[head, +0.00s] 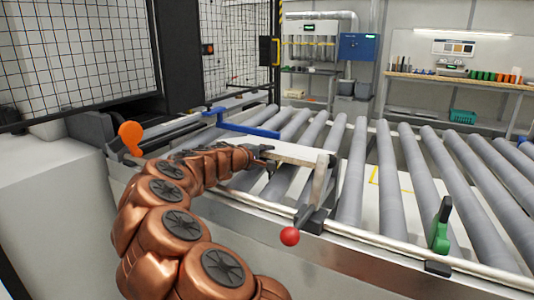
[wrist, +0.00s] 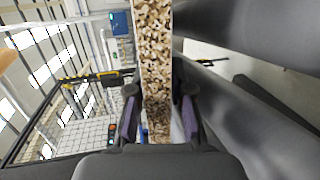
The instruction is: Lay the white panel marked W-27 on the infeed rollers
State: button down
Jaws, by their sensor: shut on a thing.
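My gripper (head: 262,153) is shut on one end of a white panel (head: 300,152), which reaches away to the right over the infeed rollers (head: 353,165). In the wrist view the panel's raw chipboard edge (wrist: 156,50) runs between the two fingers of my gripper (wrist: 159,112), with the grey rollers (wrist: 235,105) along one side of it. The panel looks about flat and close to the rollers; I cannot tell whether it touches them. No W-27 marking is readable.
A blue bar (head: 240,127) crosses the rollers behind the panel. A clamp lever with a red knob (head: 290,236) stands at the near rail, close to the panel. An orange knob (head: 131,134) is at left and a green lever (head: 441,226) at right.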

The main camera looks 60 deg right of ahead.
dwell(0.3)
grip_release()
dwell(0.8)
dwell(0.3)
jog(key=v, duration=0.7)
jog(key=shift+a, duration=0.3)
jog(key=shift+v, duration=1.75)
jog(key=shift+a+r, duration=0.1)
jog(key=shift+v, duration=1.6)
